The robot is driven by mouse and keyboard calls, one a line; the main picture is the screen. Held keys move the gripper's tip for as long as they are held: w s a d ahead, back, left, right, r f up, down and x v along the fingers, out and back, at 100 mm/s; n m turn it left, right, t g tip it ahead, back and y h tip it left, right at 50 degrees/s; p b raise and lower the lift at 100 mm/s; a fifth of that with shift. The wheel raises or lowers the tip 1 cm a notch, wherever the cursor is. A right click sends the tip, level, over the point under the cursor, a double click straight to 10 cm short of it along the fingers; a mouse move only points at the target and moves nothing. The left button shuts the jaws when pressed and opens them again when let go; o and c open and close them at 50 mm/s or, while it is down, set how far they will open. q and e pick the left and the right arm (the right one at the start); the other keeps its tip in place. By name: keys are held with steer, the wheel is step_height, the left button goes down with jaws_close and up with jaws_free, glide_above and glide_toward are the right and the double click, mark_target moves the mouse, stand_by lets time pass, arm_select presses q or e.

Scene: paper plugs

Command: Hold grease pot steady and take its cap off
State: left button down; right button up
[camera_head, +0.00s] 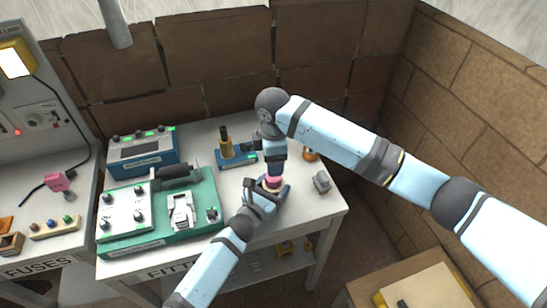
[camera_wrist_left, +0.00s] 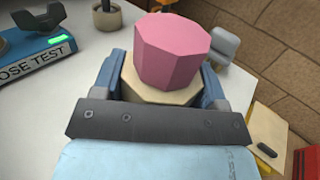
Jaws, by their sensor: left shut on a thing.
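The grease pot is a cream, many-sided pot (camera_wrist_left: 158,88) with a pink faceted cap (camera_wrist_left: 172,48) on top, seen in the left wrist view. My left gripper (camera_head: 267,190) is shut on the pot, with one blue finger on each side of it. In the head view the pink cap (camera_head: 272,181) shows between the two grippers, and most of the pot is hidden. My right gripper (camera_head: 275,163) points down just above the cap. Its fingers are too small to read, and I cannot tell whether they touch the cap. It does not show in the left wrist view.
A blue test stand (camera_head: 238,160) and an orange-topped item (camera_head: 310,155) stand behind the pot. A small grey item (camera_head: 321,182) stands to its right, near the table edge. A green board (camera_head: 160,215) with devices fills the table's left. A lower table (camera_head: 415,280) stands front right.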

mark_target(273, 188)
steer(key=m, duration=0.8)
steer(key=shift+m, duration=0.4)
steer(key=m, duration=1.2)
steer(key=shift+m, duration=0.3)
steer(key=m, duration=0.8)
steer(key=shift+f, duration=3.95)
steer(key=shift+c, duration=0.4)
